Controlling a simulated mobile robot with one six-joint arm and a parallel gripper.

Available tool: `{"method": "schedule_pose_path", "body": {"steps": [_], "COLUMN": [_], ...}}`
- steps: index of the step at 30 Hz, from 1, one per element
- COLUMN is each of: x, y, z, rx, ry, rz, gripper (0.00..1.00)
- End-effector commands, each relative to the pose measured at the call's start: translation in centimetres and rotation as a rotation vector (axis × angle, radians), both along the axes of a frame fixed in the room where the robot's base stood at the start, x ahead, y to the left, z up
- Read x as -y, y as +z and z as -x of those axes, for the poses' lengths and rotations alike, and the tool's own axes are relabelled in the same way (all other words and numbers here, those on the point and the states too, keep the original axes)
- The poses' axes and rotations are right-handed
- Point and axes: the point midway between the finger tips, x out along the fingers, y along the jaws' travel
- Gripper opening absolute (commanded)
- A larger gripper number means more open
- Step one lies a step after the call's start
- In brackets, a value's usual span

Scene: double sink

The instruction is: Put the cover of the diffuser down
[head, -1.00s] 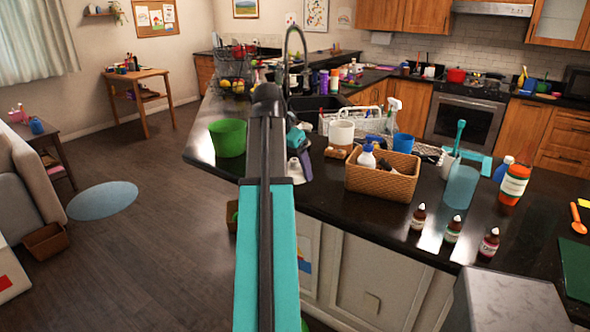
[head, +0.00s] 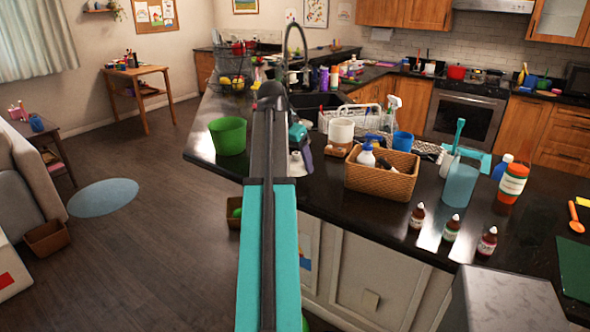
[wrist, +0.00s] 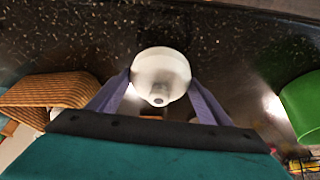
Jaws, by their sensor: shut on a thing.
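The white, rounded diffuser cover (wrist: 161,70) is in the middle of the wrist view, with a small neck and dark hole towards me. My gripper (wrist: 160,88) is shut on it, one purple finger on each side. In the head view my gripper (head: 299,157) is over the near part of the black counter, partly behind my arm, and the white cover (head: 296,165) shows only a little. I cannot tell whether the cover touches the counter. I cannot make out the diffuser's body for sure.
A wicker basket (head: 383,178) with bottles stands right of my gripper. A white cylinder (head: 341,130) stands just behind. A green bin (head: 228,136) is to the left. Small brown bottles (head: 452,229) line the front right. The black counter (head: 325,190) is bare before the basket.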

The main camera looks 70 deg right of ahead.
Motion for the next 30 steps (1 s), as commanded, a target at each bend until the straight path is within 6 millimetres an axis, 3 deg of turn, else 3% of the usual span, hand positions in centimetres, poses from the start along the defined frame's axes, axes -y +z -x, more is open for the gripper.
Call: {"method": "schedule_pose_path", "body": {"steps": [12, 28, 29, 30], "x": [-0.2, -0.2, -0.2, -0.2], "y": [-3.1, -3.7, -3.6, -3.6], "z": [0.0, 0.0, 0.0, 0.0], "rx": [-0.001, 0.0, 0.0, 0.0], "ry": [0.001, 0.001, 0.001, 0.001], "rz": [-0.002, -0.001, -0.001, -0.001], "gripper": [0.49, 0.49, 0.77, 0.84]}}
